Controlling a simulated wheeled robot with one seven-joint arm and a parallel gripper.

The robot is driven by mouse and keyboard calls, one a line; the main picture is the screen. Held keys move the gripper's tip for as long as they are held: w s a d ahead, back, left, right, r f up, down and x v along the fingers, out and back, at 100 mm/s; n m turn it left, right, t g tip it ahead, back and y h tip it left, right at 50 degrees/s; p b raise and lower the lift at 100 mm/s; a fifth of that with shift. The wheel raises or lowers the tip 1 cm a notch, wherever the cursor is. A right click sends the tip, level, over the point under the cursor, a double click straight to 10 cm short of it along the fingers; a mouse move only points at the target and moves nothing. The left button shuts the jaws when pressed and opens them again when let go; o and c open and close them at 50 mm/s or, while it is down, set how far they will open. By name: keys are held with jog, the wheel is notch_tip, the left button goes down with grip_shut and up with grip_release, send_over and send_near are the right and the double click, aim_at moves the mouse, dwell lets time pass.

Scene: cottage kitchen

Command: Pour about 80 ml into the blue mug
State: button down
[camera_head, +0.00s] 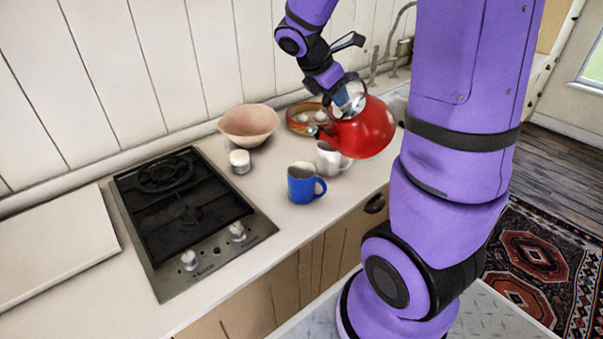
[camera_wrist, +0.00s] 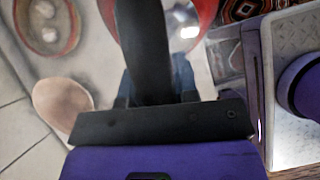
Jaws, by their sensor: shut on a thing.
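The blue mug (camera_head: 304,184) stands upright on the counter, to the right of the stove, with its handle to the right. A red kettle (camera_head: 365,130) is in the air above the counter, behind and to the right of the blue mug, tilted with its spout toward the left. My gripper (camera_head: 347,93) is shut on the kettle at its top; the fingers are partly hidden. Part of the red kettle also shows at the top of the wrist view (camera_wrist: 205,12). No stream of liquid is visible, and the mug's contents cannot be made out.
A white mug (camera_head: 330,158) stands just behind the blue mug, below the kettle. A pinkish bowl (camera_head: 248,124), a small lidded jar (camera_head: 240,161) and a round dish with eggs (camera_head: 299,121) stand farther back. The stove (camera_head: 180,206) is to the left. Counter in front of the jar is clear.

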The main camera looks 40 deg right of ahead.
jog(key=shift+s+d+r+y, duration=0.1)
jog(key=shift+d+r+y, duration=0.15)
jog(key=shift+d, duration=0.35)
jog(key=shift+d+r+y, duration=0.1)
jog(key=shift+d+y, duration=0.25)
jog(key=shift+d, duration=0.3)
